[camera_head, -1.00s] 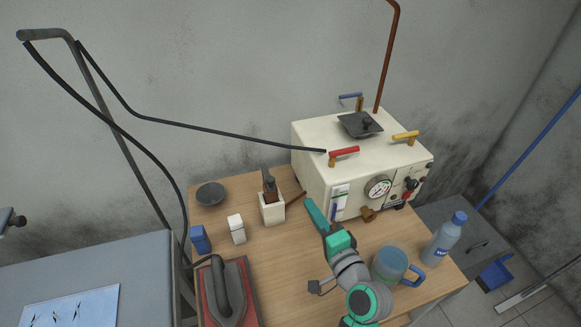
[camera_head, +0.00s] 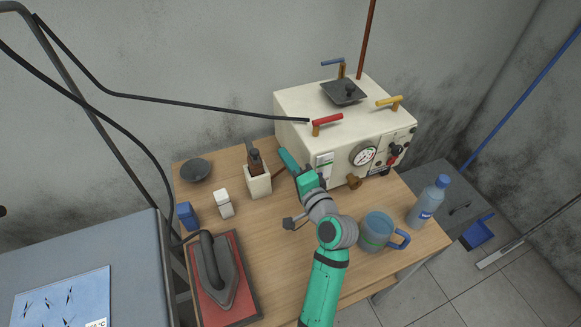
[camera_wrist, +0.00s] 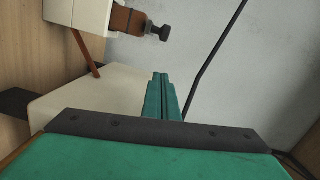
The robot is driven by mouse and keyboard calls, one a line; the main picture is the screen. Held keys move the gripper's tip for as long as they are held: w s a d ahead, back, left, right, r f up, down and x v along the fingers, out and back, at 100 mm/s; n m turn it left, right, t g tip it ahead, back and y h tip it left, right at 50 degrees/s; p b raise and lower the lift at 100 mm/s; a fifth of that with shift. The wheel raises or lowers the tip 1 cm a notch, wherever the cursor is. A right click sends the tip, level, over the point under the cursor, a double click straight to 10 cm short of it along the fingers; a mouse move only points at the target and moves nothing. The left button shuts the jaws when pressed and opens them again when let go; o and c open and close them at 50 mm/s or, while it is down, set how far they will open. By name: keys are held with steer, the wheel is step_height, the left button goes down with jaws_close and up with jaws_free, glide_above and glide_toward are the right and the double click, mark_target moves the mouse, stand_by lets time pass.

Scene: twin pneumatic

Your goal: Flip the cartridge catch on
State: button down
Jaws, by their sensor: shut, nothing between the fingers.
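The cream machine (camera_head: 300,100) stands at the back right of the wooden table. It carries a red-handled lever (camera_head: 327,118), a yellow-handled lever (camera_head: 389,101) and a blue-handled lever (camera_head: 333,62) on top. I cannot tell which part is the cartridge catch. My gripper (camera_head: 287,158) is shut and empty, low in front of the machine's left front corner. In the wrist view its closed green fingers (camera_wrist: 162,92) point along a cream surface, which looks like the machine (camera_wrist: 90,105). The contact there cannot be judged.
A white holder (camera_head: 258,182) with a brown, dark-topped piece (camera_head: 254,160) stands just left of my gripper; it also shows in the wrist view (camera_wrist: 85,14). A jug (camera_head: 376,232) and bottle (camera_head: 427,202) stand right of my arm. An iron (camera_head: 218,275) lies front left.

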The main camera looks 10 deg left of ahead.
steer(key=shift+w+a+f, duration=0.1)
steer(key=shift+a+f, duration=0.1)
steer(key=shift+a, duration=1.15)
steer(key=shift+a+f, duration=0.2)
steer(key=shift+a, duration=1.15)
steer(key=shift+w+d, duration=0.1)
steer(key=shift+w, duration=0.05)
